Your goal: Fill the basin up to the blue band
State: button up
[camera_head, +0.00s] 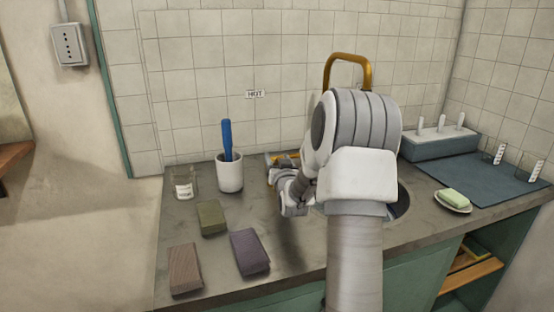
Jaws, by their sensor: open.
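The basin (402,203) is set into the grey counter, and only its right rim shows past my arm. Its inside, any water level and any blue band are hidden. A brass spout (347,60) arches up behind my arm against the tiles. A small brass part (285,157), perhaps a tap handle, shows beside my gripper. A "HOT" label (255,94) is on the wall above it. My gripper (276,168) is left of the basin, near the brass part, and is open. I cannot tell whether it touches that part.
On the counter's left stand a white cup (229,174) with a blue-handled tool, a small glass jar (183,183) and several blocks (249,252). On the right are a soap dish (454,204), a blue-grey mat (470,166) and a grey holder (438,143).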

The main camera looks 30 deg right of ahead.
jog(key=shift+w+d, duration=0.15)
jog(key=shift+w, duration=0.2)
jog(key=shift+c, duration=0.2)
grip_shut()
dwell(1.1)
